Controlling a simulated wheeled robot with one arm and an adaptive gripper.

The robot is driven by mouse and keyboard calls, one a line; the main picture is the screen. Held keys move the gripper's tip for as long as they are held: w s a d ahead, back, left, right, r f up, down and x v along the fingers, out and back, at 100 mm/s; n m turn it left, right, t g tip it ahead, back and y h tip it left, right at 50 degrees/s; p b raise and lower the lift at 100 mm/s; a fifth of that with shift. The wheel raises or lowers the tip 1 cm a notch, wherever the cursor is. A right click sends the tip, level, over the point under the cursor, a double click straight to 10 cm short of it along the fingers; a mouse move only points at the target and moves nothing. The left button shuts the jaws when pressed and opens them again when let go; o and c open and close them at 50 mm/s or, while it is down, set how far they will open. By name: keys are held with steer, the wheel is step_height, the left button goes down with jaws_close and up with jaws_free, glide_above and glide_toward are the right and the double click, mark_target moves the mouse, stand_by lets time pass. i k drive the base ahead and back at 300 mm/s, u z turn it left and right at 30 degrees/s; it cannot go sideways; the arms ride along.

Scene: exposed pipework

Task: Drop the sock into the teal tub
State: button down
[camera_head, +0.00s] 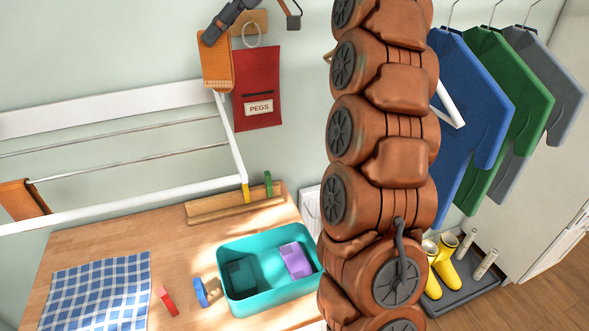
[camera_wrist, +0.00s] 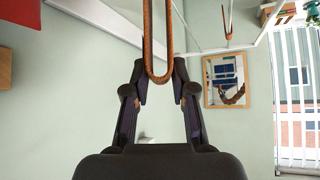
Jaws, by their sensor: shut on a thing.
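My gripper (camera_head: 210,37) is high on the left of the head view, in front of the wall. It is shut on an orange folded piece, taken as the sock (camera_head: 218,66), which hangs below the fingers. In the wrist view the sock (camera_wrist: 157,45) is seen edge-on as a U-shaped fold between the fingertips of the gripper (camera_wrist: 158,86). The teal tub (camera_head: 275,300) stands open on the wooden table, well below and to the right of the sock. A purple block and a dark teal piece lie inside it.
A white drying rack (camera_head: 110,205) with another orange piece (camera_head: 22,200) is at left. A red peg bag (camera_head: 258,88) hangs behind the sock.

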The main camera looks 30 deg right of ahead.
mark_target(271, 281)
steer(key=z, duration=0.05)
steer(key=k, duration=1.5)
steer(key=z, duration=0.05)
